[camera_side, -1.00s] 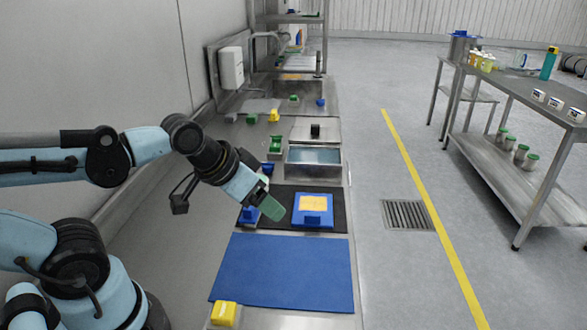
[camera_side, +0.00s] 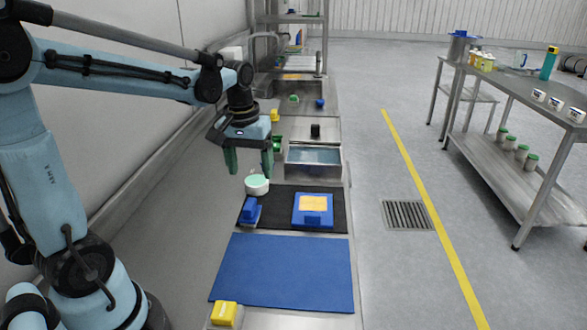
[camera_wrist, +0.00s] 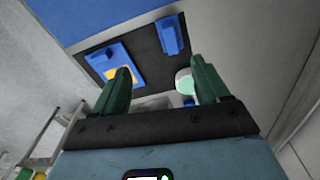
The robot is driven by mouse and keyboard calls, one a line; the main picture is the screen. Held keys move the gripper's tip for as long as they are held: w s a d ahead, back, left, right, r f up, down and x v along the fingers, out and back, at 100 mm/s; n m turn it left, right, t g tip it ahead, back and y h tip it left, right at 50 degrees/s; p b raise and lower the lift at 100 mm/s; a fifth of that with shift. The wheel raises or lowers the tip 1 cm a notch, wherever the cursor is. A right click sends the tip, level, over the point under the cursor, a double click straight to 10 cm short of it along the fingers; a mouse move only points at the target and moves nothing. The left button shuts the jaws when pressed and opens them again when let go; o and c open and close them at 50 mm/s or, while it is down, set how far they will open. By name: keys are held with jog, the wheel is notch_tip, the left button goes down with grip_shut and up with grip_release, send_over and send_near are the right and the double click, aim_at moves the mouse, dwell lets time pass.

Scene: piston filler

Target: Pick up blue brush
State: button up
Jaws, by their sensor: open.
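A small blue block-like item (camera_side: 250,211), which looks like the blue brush, lies on the left part of the black mat (camera_side: 279,200). In the wrist view it (camera_wrist: 172,35) is beyond my fingertips, toward the top. My gripper (camera_side: 249,168) is open and empty, fingers pointing down, behind and above the blue item and apart from it. Both green fingers show in the wrist view (camera_wrist: 160,66), with a gap between them. A round white tub with a mint-green top (camera_side: 257,184) is below the fingers, close to the right finger in the wrist view (camera_wrist: 183,84).
A blue frame with a yellow face (camera_side: 313,205) lies on the mat's right part. A blue sheet (camera_side: 283,272) and a yellow block (camera_side: 225,313) are nearer the camera. A metal basin (camera_side: 313,160) is behind the mat. A wall runs along the left.

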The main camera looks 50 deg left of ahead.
aim_at(249, 204)
jog(key=shift+n+g, duration=0.5)
jog(key=shift+n, duration=0.1)
jog(key=f, duration=0.2)
jog(key=a+f, duration=0.1)
jog(key=f, duration=0.2)
jog(key=a+f, duration=0.1)
jog(key=f, duration=0.1)
jog(key=shift+w+f, duration=0.25)
jog(key=shift+s+f, duration=0.2)
jog(key=shift+f, duration=2.5)
jog(key=c, duration=1.2)
jog(key=shift+o, duration=0.2)
jog(key=shift+r, duration=0.1)
jog(key=shift+r, duration=0.45)
jog(key=r, duration=0.1)
jog(key=d+r, duration=0.1)
jog(key=r, duration=0.1)
jog(key=shift+r, duration=0.3)
jog(key=s+d+r, duration=0.2)
jog(key=d+r, duration=0.4)
jog(key=d, duration=0.4)
jog(key=shift+d+r, duration=0.2)
jog(key=shift+d, duration=0.1)
